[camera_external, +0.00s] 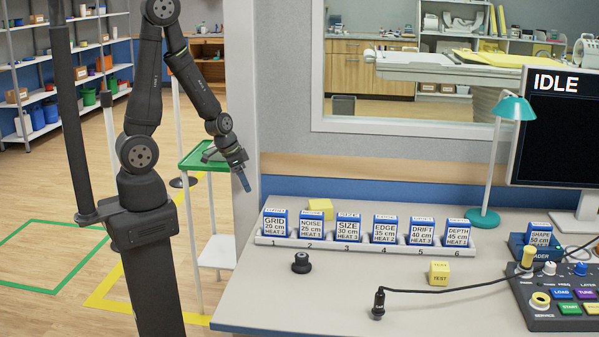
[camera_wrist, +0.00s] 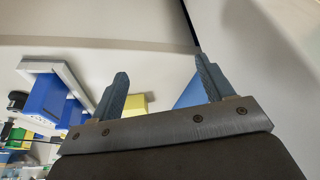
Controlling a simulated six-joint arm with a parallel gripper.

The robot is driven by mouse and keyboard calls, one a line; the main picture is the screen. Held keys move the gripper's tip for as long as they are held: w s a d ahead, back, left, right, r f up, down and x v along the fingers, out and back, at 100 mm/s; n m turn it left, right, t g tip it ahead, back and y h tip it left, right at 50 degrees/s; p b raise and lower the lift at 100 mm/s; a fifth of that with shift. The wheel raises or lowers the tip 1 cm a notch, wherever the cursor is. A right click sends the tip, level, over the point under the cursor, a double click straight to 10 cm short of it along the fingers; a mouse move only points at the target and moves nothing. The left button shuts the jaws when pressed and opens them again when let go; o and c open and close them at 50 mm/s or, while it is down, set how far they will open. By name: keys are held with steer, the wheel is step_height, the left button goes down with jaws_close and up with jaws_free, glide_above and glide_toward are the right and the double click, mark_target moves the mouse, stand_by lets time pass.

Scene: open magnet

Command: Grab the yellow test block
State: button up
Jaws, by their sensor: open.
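A yellow block marked TEST (camera_external: 439,273) sits on the grey desk in front of the card rack, near slots 5 and 6. A second yellow block (camera_external: 320,207) stands behind the rack, partly hidden by the cards. My gripper (camera_external: 241,180) is raised left of the rack, pointing down, apart from both blocks. In the wrist view my gripper (camera_wrist: 161,67) is open and empty. A yellow block (camera_wrist: 138,103) shows there beyond the fingers, partly covered by the left one; I cannot tell for sure which block it is.
A white rack (camera_external: 365,243) holds several blue-and-white cards. A black knob (camera_external: 301,262), a cabled black plug (camera_external: 378,304), a teal lamp (camera_external: 484,217) and a control panel (camera_external: 555,300) share the desk. The front left of the desk is clear. A wall with a window rises behind.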

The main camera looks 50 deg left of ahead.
steer(key=w+d+r+m+h, duration=0.1)
steer(key=w+d, duration=0.4)
steer(key=d, duration=0.5)
steer(key=w+d+r+m, duration=0.1)
steer(key=w+d+m, duration=0.1)
steer(key=w+d, duration=0.6)
steer(key=w+d+r+m+h, duration=0.1)
steer(key=w+d+r, duration=0.15)
steer(key=d, duration=0.95)
steer(key=s+d+r+m+t, duration=0.1)
steer(key=s+d+r, duration=0.1)
steer(key=d, duration=1.4)
steer(key=s+d+r+m, duration=0.2)
steer(key=s+d, duration=0.1)
steer(key=d, duration=1.3)
glide_toward(439, 265)
steer(key=shift+h, duration=0.3)
steer(key=x, duration=0.5)
steer(key=shift+w+f, duration=0.1)
steer(key=shift+x, duration=2.7)
steer(key=shift+a+f, duration=0.1)
steer(key=shift+a, duration=0.05)
steer(key=c, duration=1.2)
